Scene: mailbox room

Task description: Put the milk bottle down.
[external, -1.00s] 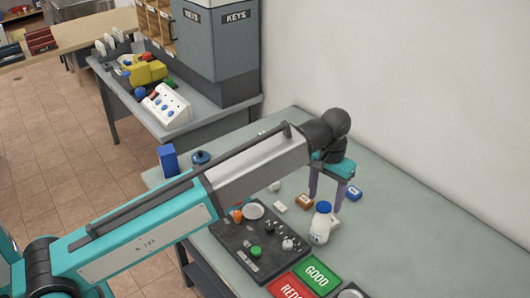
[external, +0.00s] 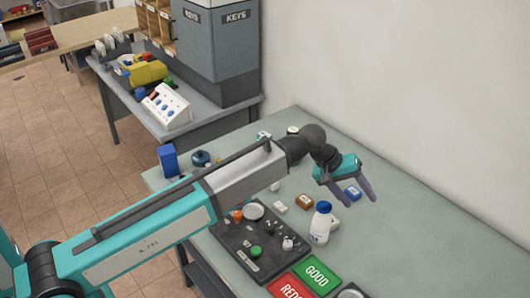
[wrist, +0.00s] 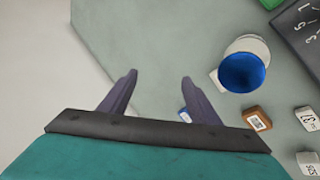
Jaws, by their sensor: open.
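The milk bottle (external: 321,224) is white with a blue cap. It stands upright on the grey-green table (external: 425,235), just right of the dark control panel. In the wrist view the bottle (wrist: 244,66) shows from above, its blue cap towards me, to the right of my fingers. My gripper (external: 361,199) is open and empty, up and to the right of the bottle and apart from it. In the wrist view the two purple fingers of my gripper (wrist: 158,78) are spread with only bare tabletop between their tips.
A dark panel (external: 232,239) with a green button lies left of the bottle. Green GOOD (external: 317,274) and red pads lie in front. A brown block (external: 304,202), white blocks and a blue block (external: 353,193) lie behind. The table's right side is clear up to the wall.

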